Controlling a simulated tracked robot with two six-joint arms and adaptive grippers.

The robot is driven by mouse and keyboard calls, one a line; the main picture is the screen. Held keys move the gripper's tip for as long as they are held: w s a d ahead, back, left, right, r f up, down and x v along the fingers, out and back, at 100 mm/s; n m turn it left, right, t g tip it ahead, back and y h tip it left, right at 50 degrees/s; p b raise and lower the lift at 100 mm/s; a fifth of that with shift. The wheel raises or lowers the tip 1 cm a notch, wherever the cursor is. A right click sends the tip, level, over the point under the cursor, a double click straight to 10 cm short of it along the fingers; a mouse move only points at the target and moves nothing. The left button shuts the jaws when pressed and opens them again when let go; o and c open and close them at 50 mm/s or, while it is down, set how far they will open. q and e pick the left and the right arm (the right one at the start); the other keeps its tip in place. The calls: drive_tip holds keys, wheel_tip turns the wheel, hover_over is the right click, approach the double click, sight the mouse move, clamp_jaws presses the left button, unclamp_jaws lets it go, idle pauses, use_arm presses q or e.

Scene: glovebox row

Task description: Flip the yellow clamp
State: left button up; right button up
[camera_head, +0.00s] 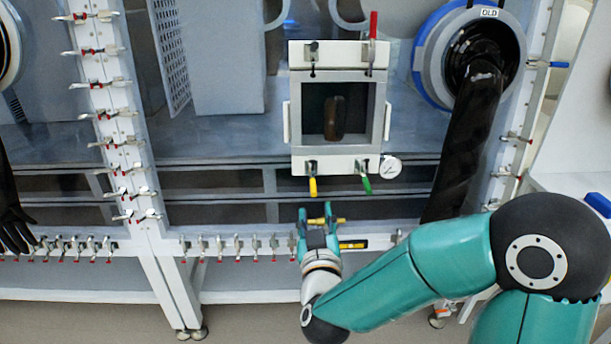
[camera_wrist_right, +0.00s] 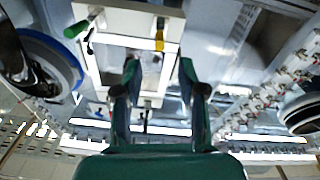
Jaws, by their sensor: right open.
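The yellow clamp (camera_head: 313,187) hangs with its handle pointing down at the lower left of the small white transfer box (camera_head: 330,74). In the right wrist view the yellow clamp (camera_wrist_right: 159,41) shows beyond the gap between my fingertips. My right gripper (camera_head: 316,214) is open, just below the yellow clamp and apart from it. Its two teal fingers (camera_wrist_right: 160,70) are spread in the wrist view with nothing gripped between them. My left gripper is not in view.
A green clamp (camera_head: 364,184) sits right of the yellow one, near a round gauge (camera_head: 391,167). A red-handled clamp (camera_head: 373,26) stands at the box's top right. A dark glove (camera_head: 468,140) hangs at the right. Yellow fittings (camera_head: 341,221) show behind my right gripper.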

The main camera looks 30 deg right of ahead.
sight(312, 186)
drive_tip(key=x, duration=1.1)
drive_tip(key=shift+w, duration=0.1)
clamp_jaws()
